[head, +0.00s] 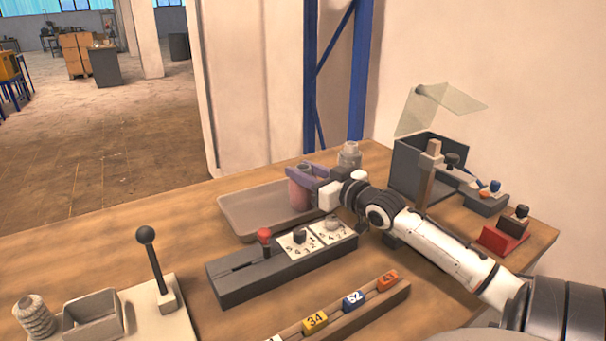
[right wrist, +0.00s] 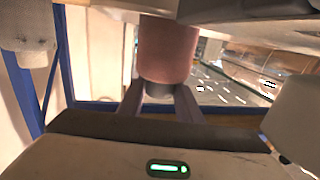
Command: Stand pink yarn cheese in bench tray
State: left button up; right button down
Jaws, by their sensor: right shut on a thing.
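The pink yarn cheese (head: 299,194) is a dull pink cylinder with a grey core end. It is upright over the right end of the shallow grey-beige bench tray (head: 250,217); I cannot tell whether its base touches the tray floor. My right gripper (head: 306,174) has purple fingers and is shut on the upper part of the cheese. In the right wrist view the cheese (right wrist: 167,52) sits between the two fingers (right wrist: 160,98), its grey core end towards the gripper. My left gripper is not in view.
A grey lever box (head: 235,284) with a red knob and number cards stands in front of the tray. A metal canister (head: 349,156) is behind it. A dark box (head: 408,165) with a clear lid stands right. Numbered blocks (head: 353,300) line the front.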

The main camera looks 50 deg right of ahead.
jog(key=c, duration=1.3)
grip_release()
jog(key=shift+f, duration=0.1)
jog(key=s, duration=0.4)
jog(key=s+a, duration=0.1)
jog(key=s, duration=0.3)
jog(key=s+p, duration=0.1)
jog(key=s, duration=0.2)
jog(key=shift+s+a+r, duration=0.3)
jog(key=shift+s+a, duration=0.05)
jog(key=shift+s, duration=0.05)
